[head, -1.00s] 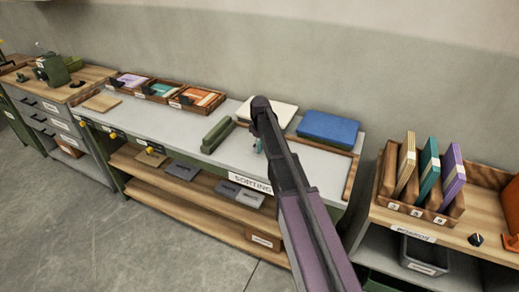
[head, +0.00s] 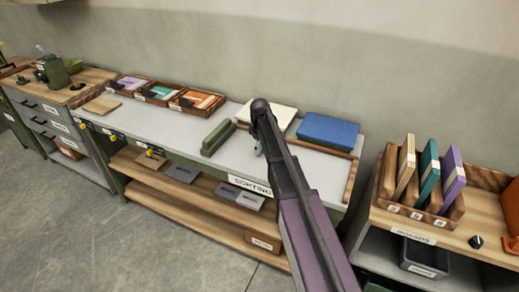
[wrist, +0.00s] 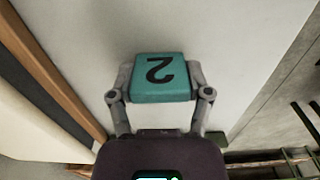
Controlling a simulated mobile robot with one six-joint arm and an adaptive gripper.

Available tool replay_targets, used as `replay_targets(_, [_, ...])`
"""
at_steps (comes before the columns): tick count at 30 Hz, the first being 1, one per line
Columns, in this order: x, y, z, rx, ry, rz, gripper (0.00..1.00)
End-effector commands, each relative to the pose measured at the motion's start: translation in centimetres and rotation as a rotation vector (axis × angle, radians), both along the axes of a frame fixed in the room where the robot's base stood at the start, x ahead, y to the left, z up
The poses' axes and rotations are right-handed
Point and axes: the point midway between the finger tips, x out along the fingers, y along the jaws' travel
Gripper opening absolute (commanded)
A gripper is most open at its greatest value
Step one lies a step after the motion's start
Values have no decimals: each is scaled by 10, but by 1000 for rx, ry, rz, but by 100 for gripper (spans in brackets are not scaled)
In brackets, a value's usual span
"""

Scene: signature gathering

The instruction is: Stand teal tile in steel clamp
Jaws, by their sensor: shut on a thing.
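The teal tile (wrist: 158,72), marked with a black 2, is between the two fingers of my gripper (wrist: 161,94) in the wrist view. My gripper is shut on it, above the pale top of the sorting table (head: 222,163). In the head view my own arm hides most of the gripper, and only a small teal bit shows beside it. A green vise-like device (head: 53,72) stands on the far left bench. I cannot tell whether it is the steel clamp; no other clamp can be made out.
A green block (head: 217,138), a white slab (head: 277,116) and a blue block (head: 329,129) lie on the sorting table. Several trays of coloured tiles stand at its back left. A wooden rack (head: 388,180) holding upright boards stands right, across a gap.

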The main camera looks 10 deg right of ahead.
Motion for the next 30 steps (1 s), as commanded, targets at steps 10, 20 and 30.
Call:
replay_targets(10, [0, 0, 4, -1, -1, 0, 18])
replay_targets(20, [0, 0, 25, 0, 0, 1, 18])
replay_targets(30, [-41, -3, 39, 0, 0, 1, 18])
